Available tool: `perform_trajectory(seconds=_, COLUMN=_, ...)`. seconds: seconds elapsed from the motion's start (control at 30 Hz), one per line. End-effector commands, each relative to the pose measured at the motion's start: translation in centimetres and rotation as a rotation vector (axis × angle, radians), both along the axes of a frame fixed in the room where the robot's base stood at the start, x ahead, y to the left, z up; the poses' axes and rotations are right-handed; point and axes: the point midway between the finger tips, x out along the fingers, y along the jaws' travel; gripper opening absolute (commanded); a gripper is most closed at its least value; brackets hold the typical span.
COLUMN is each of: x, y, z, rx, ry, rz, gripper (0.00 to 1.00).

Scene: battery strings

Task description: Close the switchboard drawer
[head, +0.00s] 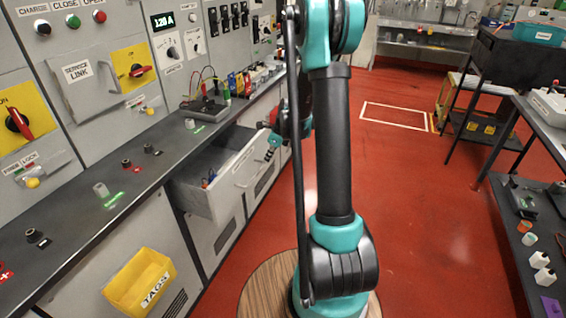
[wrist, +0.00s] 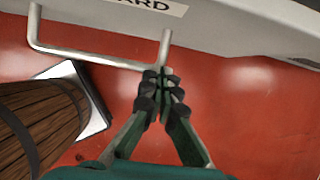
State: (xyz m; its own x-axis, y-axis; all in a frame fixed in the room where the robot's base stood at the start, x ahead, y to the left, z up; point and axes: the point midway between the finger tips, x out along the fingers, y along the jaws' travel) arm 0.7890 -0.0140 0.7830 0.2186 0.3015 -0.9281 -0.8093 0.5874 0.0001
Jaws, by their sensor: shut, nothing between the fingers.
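The switchboard drawer (head: 232,192) stands pulled out from the grey cabinet under the counter in the head view, with some small items inside. In the wrist view its grey front (wrist: 235,28) runs along the top, with a label ending in "ARD" and a bar handle (wrist: 95,57). My gripper (wrist: 160,82) is shut and empty, its dark fingertips together at the right end of the handle. I cannot tell whether they touch it. In the head view my gripper (head: 269,151) is small and close to the drawer front, partly behind my arm.
A yellow tags bin (head: 140,282) hangs on the cabinet front at the lower left. The counter (head: 75,215) holds small parts and a test device. In the wrist view a wooden barrel-like object (wrist: 42,120) stands at the left. Red floor (head: 430,200) is open to the right.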

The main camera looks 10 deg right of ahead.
Motion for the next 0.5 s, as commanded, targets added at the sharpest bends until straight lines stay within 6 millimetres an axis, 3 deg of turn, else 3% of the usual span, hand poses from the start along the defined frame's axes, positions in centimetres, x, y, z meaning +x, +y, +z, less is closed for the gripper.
perform_trajectory(seconds=0.2, x=3.6, y=5.0, z=0.0, rx=-0.002, ry=-0.001, rz=0.005, gripper=0.00)
perform_trajectory(seconds=0.5, x=7.3, y=10.1, z=0.0, rx=-0.001, ry=0.000, rz=0.002, gripper=0.00)
